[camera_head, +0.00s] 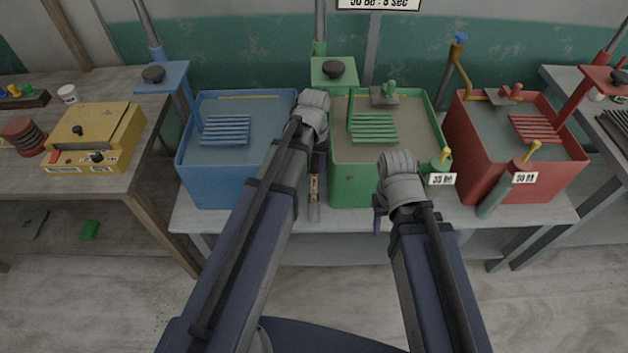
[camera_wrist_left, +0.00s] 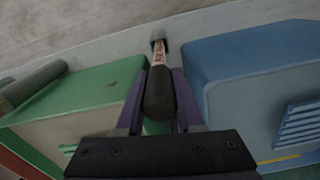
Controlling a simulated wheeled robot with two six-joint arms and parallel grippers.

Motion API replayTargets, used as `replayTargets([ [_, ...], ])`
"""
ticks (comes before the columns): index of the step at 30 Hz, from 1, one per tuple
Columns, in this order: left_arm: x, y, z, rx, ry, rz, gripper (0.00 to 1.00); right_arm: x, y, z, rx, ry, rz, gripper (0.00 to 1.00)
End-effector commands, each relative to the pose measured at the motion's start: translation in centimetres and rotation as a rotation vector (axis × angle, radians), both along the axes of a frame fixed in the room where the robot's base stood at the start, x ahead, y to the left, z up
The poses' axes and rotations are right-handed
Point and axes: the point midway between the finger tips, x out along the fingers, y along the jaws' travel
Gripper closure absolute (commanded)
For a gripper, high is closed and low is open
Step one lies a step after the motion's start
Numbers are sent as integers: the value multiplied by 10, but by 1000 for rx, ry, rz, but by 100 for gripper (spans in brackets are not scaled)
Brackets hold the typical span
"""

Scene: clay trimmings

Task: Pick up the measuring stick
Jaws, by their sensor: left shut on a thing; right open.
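The measuring stick (camera_head: 314,188) is a narrow piece with a pale, reddish-marked section, between the blue and green tubs. In the left wrist view, its dark rounded end (camera_wrist_left: 159,95) points toward the camera and the marked part (camera_wrist_left: 158,53) points away. My left gripper (camera_head: 318,165) is shut on it; the fingers (camera_wrist_left: 163,78) lie on both sides of the dark end. I cannot tell whether the stick touches the table. My right gripper (camera_head: 379,214) is open in front of the green tub, with no object visible in it.
The blue tub (camera_head: 205,180) stands left of the stick and the green tub (camera_head: 350,185) right of it, leaving a narrow gap. A red tub (camera_head: 475,165) is further right. The grey table's front edge (camera_head: 255,222) is mostly bare. A wooden bench (camera_head: 110,180) stands left.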

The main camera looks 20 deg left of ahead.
Motion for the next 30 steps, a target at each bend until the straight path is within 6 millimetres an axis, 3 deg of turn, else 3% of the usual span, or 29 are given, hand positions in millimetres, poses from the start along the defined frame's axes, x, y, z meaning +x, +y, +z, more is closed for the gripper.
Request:
replayTargets([
  [14,0,0,14,0,0,0,100,0,0,14,0,0,0,50],
  [30,0,0,77,0,0,0,100,0,0,77,0,0,1,50],
])
